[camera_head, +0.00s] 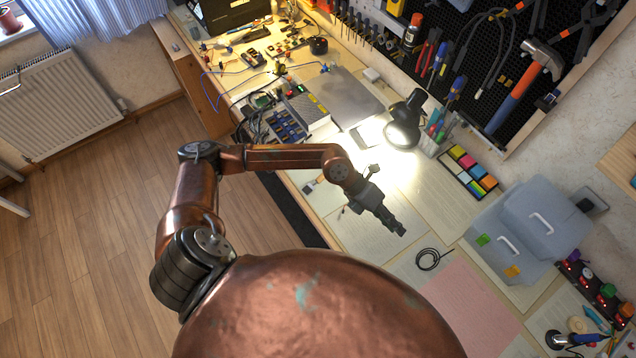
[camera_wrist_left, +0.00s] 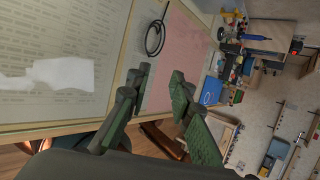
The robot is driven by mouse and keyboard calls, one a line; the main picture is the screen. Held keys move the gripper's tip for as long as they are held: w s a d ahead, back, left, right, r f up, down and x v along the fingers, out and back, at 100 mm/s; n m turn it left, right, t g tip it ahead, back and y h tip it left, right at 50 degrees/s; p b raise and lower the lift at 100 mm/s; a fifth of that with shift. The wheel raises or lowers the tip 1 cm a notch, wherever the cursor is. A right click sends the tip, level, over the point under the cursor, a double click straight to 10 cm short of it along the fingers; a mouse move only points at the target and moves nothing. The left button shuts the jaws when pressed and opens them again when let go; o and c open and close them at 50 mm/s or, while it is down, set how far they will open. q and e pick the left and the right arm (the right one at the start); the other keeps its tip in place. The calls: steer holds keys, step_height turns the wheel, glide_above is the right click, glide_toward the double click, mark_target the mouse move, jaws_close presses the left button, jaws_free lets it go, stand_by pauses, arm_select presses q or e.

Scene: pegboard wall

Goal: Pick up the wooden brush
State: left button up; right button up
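A small item with a tan, wood-coloured end (camera_head: 309,188) lies on the workbench just below my left forearm in the head view. It may be the wooden brush, but it is too small to tell. My left gripper (camera_head: 397,229) is above the bench, to the right of and below that item in the picture. In the left wrist view its two green-grey fingers (camera_wrist_left: 161,78) are apart with nothing between them. No brush can be made out in the wrist view. My right gripper is in neither view.
A coiled black cable (camera_head: 430,259) and a pink sheet (camera_head: 465,305) lie near the gripper. A lit desk lamp (camera_head: 404,122) and a pen holder (camera_head: 436,136) stand behind it. Papers cover the clear bench middle.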

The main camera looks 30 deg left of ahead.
arm_select(q)
steer(key=w+a+f+y, duration=0.2)
steer(key=a+f+y, duration=0.25)
steer(key=a, duration=0.45)
steer(key=y, duration=0.7)
glide_above(319, 179)
steer(key=s+d, duration=0.1)
steer(key=f, duration=0.6)
steer(key=w+a+f, duration=0.1)
steer(key=f, duration=0.1)
steer(key=shift+f, duration=0.25)
steer(key=shift+c, duration=0.3)
jaws_close()
